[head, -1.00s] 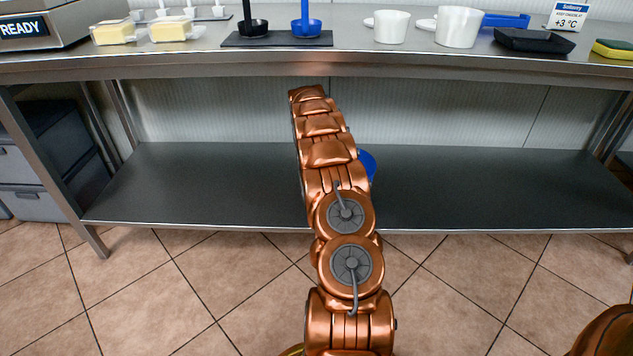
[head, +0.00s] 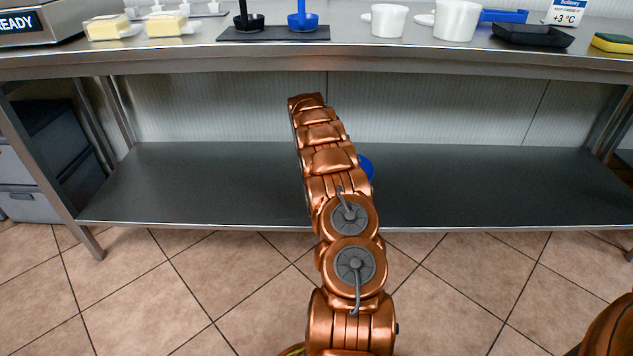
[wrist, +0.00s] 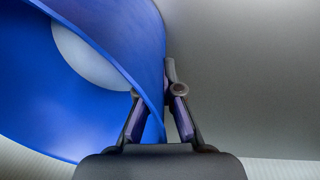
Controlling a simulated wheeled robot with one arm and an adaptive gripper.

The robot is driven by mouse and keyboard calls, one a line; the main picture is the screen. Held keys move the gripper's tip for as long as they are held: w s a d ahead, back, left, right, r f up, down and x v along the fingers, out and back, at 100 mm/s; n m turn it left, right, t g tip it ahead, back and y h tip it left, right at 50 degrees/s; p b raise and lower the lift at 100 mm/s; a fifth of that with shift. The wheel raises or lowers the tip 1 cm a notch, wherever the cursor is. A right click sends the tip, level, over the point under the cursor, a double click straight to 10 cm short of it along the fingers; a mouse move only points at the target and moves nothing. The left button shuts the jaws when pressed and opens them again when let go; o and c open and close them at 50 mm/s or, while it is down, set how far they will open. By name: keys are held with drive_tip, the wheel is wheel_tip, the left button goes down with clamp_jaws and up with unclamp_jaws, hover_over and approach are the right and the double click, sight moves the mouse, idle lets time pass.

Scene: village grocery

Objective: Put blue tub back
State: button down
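The blue tub (head: 367,169) shows in the head view only as a blue edge beside my arm, over the lower steel shelf; my arm hides the rest. In the wrist view the tub (wrist: 40,95) fills the left side, with a pale round patch visible inside it. My gripper (wrist: 156,92) has one finger on each side of the tub's wall near the rim and looks shut on it. In the head view my gripper is hidden behind my arm. I cannot tell whether the tub touches the shelf.
The lower shelf (head: 490,185) is otherwise bare on both sides. The steel counter (head: 200,60) above holds butter dishes (head: 113,27), a black-and-blue stand (head: 272,34), white cups (head: 456,20), a black tray (head: 532,36) and a sponge (head: 613,42). Grey drawers (head: 35,160) stand left.

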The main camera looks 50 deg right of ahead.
drive_tip(key=c, duration=1.3)
unclamp_jaws()
drive_tip(key=shift+f, duration=0.1)
drive_tip(key=shift+w+a+r+p, duration=0.15)
drive_tip(key=shift+r+p, duration=0.3)
drive_tip(key=shift+r, duration=0.85)
drive_tip(key=shift+w+a+r+p, duration=0.1)
drive_tip(key=shift+r+p, duration=0.35)
drive_tip(key=shift+r, duration=0.8)
drive_tip(key=shift+w+a+r+p, duration=0.15)
drive_tip(key=shift+r+p, duration=0.3)
drive_tip(key=shift+r, duration=0.85)
drive_tip(key=shift+d, duration=0.1)
